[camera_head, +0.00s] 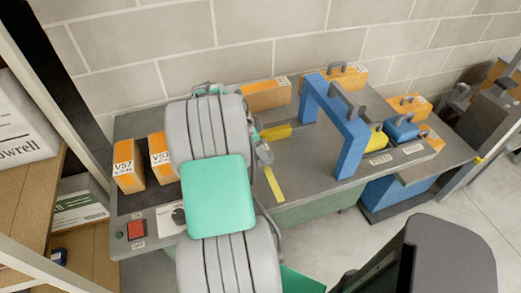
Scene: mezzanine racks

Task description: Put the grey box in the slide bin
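My grey and green arm stands over the left middle of the workbench (320,172). A small grey part beside the arm, over a yellow strip, looks like the end of my gripper (263,150). Its fingers are too small and too hidden to read, and I see nothing clearly held. I cannot pick out a grey box; the arm hides part of the bench top. A blue open-topped bin (385,203) sits below the bench's right end, and I cannot tell whether it is the slide bin.
A blue arch (352,150) spans the bench. Orange boxes stand at the left (128,166) and back (265,95). A blue block (401,131) and a yellow piece (377,138) are at the right. A red button (136,230) is at front left.

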